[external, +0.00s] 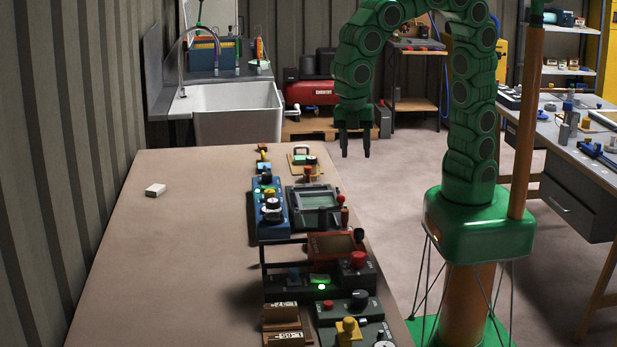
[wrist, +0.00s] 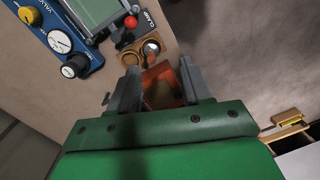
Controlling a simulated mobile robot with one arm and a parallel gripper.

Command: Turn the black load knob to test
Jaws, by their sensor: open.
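My gripper (external: 355,145) hangs fingers down past the far end of the bench in the external view, apart from every panel. It also shows in the wrist view (wrist: 158,70), with its fingers apart and nothing held. A black knob (external: 359,298) stands on a dark grey panel (external: 335,312) near the bench's front end. Another black knob (wrist: 75,66) is on the blue panel (wrist: 84,35) marked VALVE, beside a white dial and a yellow knob. I cannot read "load" or "test" on anything, so I cannot tell which black knob is the load knob.
The bench (external: 170,240) is clear on its left apart from a small white block (external: 155,190). A grey-screened device (external: 315,209), a brown-red box (external: 336,245) and a black unit with a green light (external: 321,287) crowd its right edge. A red ball knob (wrist: 130,21) sticks up.

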